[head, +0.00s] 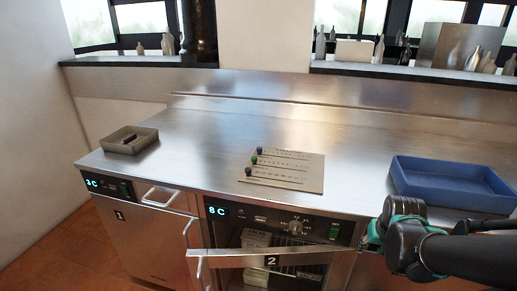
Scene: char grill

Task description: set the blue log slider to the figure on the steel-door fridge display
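The log board (301,176) is a pale plate lying flat on the steel counter, with three slider rows. The left fridge, with steel door 1 (150,240), has a display (92,184) that seems to read 3C. Fridge 2's display (216,211) seems to read 8C. My gripper (372,238) is right of the board, before the counter front; its fingers are unclear.
Fridge 2's door (235,261) stands open, jutting forward, with containers (256,240) inside. A blue tray (450,180) is on the counter at right, a small grey tray (140,146) with a dark item at left. The counter behind the board is clear.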

